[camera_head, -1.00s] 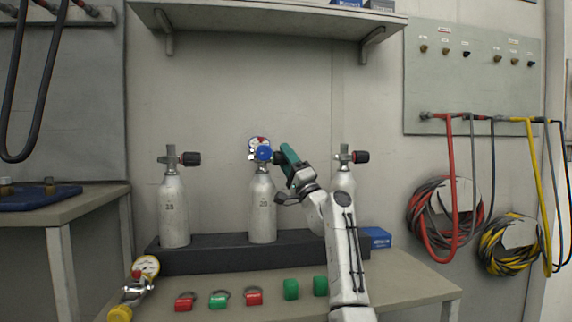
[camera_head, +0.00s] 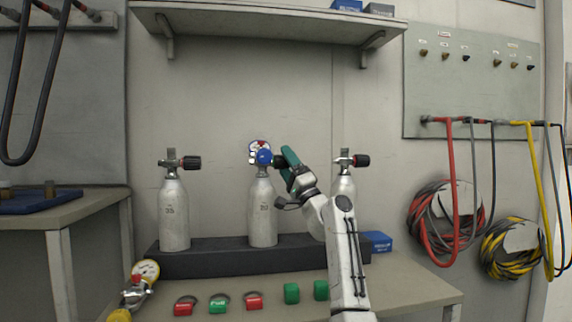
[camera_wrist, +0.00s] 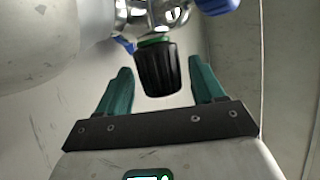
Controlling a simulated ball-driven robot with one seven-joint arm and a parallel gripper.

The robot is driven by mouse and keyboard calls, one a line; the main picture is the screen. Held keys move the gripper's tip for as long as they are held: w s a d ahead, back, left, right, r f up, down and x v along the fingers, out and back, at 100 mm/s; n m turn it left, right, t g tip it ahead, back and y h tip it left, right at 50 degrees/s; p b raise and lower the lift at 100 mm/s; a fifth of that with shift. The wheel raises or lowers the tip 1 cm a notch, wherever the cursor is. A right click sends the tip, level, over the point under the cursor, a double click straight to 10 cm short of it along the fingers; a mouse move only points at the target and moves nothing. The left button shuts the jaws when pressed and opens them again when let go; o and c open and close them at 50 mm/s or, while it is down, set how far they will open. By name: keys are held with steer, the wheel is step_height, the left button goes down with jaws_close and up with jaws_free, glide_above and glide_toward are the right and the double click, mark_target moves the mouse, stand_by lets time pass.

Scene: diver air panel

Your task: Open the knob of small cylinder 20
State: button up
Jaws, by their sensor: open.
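Small cylinder 20 (camera_head: 262,211) is the middle white cylinder, upright in the dark rack, with a blue-capped fitting (camera_head: 264,157) and a round gauge (camera_head: 257,146) at its top. Its black ribbed knob (camera_wrist: 159,69) with a green ring shows in the wrist view and points toward my gripper. In the head view the knob is partly covered by the fingers. My gripper (camera_wrist: 160,90) has its two green fingers open, one on each side of the knob, with visible gaps. It also shows in the head view (camera_head: 285,160), just right of the valve.
Another cylinder (camera_head: 174,214) stands at left, and a third (camera_head: 343,187) stands close behind my arm at right. The black rack (camera_head: 200,259) sits on the bench. A shelf (camera_head: 260,20) is above.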

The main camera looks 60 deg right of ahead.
steer(key=p+v, duration=0.2)
steer(key=v, duration=0.9)
steer(key=shift+w, duration=0.1)
steer(key=shift+f, duration=0.1)
